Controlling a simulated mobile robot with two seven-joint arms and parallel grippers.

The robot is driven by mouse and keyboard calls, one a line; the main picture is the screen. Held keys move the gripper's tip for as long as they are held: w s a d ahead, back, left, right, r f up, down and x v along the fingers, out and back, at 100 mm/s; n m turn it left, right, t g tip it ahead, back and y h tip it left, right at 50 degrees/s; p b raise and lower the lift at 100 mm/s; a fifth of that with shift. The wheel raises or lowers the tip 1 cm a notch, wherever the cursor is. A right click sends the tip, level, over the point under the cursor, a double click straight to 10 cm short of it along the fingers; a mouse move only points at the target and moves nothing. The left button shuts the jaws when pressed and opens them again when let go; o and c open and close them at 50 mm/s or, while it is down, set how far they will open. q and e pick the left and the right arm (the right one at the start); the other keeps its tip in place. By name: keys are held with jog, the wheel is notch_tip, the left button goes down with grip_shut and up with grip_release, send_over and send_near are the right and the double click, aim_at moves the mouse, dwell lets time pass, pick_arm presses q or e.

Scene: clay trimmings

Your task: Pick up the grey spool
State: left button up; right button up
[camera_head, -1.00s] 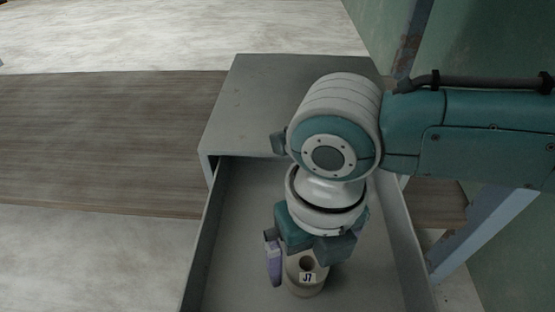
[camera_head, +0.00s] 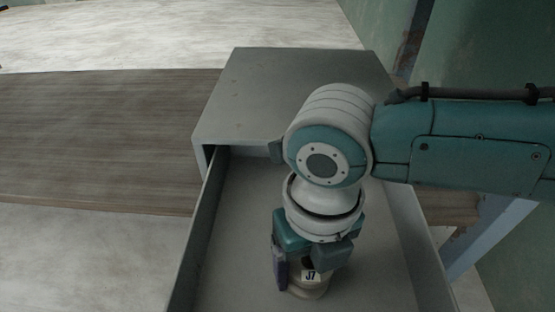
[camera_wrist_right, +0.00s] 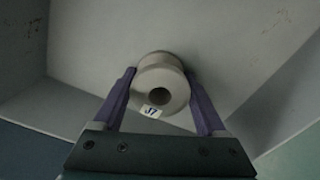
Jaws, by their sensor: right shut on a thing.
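The grey spool (camera_head: 306,292), a pale grey-beige piece with a round hole in its end and a small white label, is inside the open drawer. In the right wrist view the spool (camera_wrist_right: 178,84) sits between the two purple fingers of my right gripper (camera_wrist_right: 160,78), one finger against each side. In the head view my right gripper (camera_head: 300,276) points down into the drawer and is shut on the spool, covering much of it. Whether the spool touches the drawer floor cannot be told. My left gripper is not in view.
The open grey drawer (camera_head: 240,240) has raised side walls left and right of my gripper. The cabinet top (camera_head: 270,85) lies behind it. The drawer floor around the spool looks clear. A green wall (camera_head: 480,60) stands at the right.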

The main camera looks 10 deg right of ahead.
jog(key=c, duration=0.8)
jog(key=shift+o, duration=0.2)
